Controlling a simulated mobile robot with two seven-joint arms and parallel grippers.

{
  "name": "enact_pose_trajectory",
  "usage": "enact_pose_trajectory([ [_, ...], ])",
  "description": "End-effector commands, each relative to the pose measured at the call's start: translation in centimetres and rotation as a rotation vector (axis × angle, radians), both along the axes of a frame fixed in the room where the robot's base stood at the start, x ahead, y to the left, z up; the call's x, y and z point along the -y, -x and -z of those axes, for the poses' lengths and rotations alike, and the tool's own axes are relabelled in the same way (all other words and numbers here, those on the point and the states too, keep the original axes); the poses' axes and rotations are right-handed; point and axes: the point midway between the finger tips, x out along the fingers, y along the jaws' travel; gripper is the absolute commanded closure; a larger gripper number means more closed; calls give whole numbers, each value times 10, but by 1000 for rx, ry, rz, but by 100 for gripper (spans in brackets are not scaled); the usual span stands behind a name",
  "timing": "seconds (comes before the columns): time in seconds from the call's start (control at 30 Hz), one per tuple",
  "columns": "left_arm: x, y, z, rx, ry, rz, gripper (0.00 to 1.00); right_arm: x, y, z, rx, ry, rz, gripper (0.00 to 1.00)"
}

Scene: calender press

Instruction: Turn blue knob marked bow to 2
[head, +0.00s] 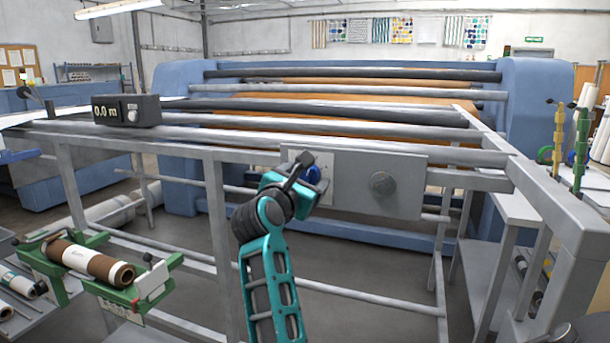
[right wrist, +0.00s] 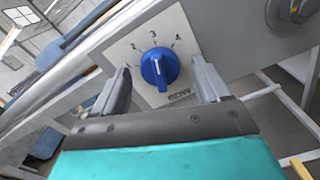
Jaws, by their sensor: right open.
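The blue knob (right wrist: 159,69) sits on a pale square plate (right wrist: 125,42) marked BOW, with the numbers 2, 3 and 4 readable around it. Its white pointer line points up, roughly at 3. My right gripper (right wrist: 160,66) is open, with one finger on each side of the knob and gaps visible between fingers and knob. In the head view, my right gripper (head: 302,168) is in front of the plate and partly hides the blue knob (head: 313,174). My left gripper is not in view.
A grey panel (head: 345,190) carries the plate and a round grey knob (head: 383,183) to its right. Metal rails (head: 340,150) run above. A box reading 0.0 m (head: 125,110) stands at left. A green cradle (head: 150,285) with a roll (head: 90,262) is lower left.

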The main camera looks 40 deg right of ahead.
Motion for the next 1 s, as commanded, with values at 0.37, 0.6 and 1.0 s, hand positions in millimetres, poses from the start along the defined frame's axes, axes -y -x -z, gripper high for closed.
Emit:
enact_pose_trajectory([
  [0.37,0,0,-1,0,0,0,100,5,-3,0,0,-1,0,25],
  [0.6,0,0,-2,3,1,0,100,5,-3,0,0,0,0,48],
  [1.0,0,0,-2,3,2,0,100,5,-3,0,-1,0,0,80],
])
